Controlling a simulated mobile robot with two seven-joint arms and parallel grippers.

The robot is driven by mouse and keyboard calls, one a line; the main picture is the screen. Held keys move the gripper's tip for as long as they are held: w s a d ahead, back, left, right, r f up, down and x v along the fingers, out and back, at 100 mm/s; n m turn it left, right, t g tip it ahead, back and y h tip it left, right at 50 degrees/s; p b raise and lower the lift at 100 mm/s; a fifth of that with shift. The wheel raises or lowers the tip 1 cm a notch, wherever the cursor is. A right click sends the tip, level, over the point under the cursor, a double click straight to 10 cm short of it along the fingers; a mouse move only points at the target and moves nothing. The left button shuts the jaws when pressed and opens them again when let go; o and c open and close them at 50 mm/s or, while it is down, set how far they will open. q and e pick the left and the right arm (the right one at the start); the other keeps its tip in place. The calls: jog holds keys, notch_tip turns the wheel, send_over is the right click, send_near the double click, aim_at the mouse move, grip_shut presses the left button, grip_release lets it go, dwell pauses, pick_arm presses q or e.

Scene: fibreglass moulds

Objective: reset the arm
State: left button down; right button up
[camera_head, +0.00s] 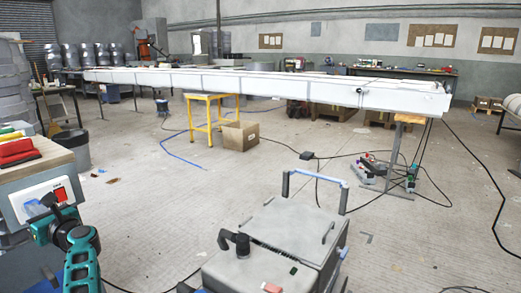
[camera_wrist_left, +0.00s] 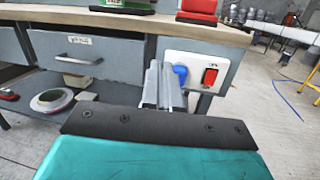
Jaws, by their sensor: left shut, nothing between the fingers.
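My left gripper (camera_head: 42,208) is at the lower left of the head view, in front of the workbench's front face. In the left wrist view its two grey fingers (camera_wrist_left: 164,84) are together and empty, pointing at the bench front. The red switch also shows in the head view (camera_head: 60,194). A blue round part (camera_wrist_left: 180,71) sits at the panel's left edge, partly behind the fingers; I cannot tell whether they touch it. My right gripper is not in view.
The workbench top (camera_head: 38,167) carries red and green items. A grey drawer (camera_wrist_left: 75,55) and a shelf with a tape roll (camera_wrist_left: 52,101) are left of the fingers. A grey machine (camera_head: 270,255) stands front centre. A long white mould (camera_head: 270,84) crosses the room; cables lie on the floor.

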pick_arm(q)
jog(key=s+a+r+n+g+y, duration=0.3)
jog(key=s+a+r+g+y, duration=0.35)
jog(key=s+a+r, duration=1.3)
jog(key=w+d+f+m+t+h, duration=0.3)
jog(key=w+d+m+t+h, duration=0.3)
jog(key=w+d+m+t, duration=0.65)
jog(key=w+d+f+m+t+h, duration=0.2)
jog(key=w+d+m+t+h, duration=0.5)
jog(key=m, duration=1.1)
jog(key=s+d+f+m+h, duration=0.2)
jog(key=d+f+m+h, duration=0.9)
jog(key=d+f+m, duration=0.6)
jog(key=s+d+f+m+g+h, duration=0.4)
jog(key=s+d+f+m+g, duration=0.65)
jog(key=s+d+f, duration=1.05)
jog(key=d+r+n+t, duration=0.2)
jog(key=d+n, duration=0.1)
jog(key=d, duration=0.4)
jog(key=a+r+y+p, duration=0.1)
jog(key=a+r+p, duration=0.2)
jog(key=r+p, duration=0.7)
jog(key=s+p, duration=0.1)
jog(key=p, duration=0.4)
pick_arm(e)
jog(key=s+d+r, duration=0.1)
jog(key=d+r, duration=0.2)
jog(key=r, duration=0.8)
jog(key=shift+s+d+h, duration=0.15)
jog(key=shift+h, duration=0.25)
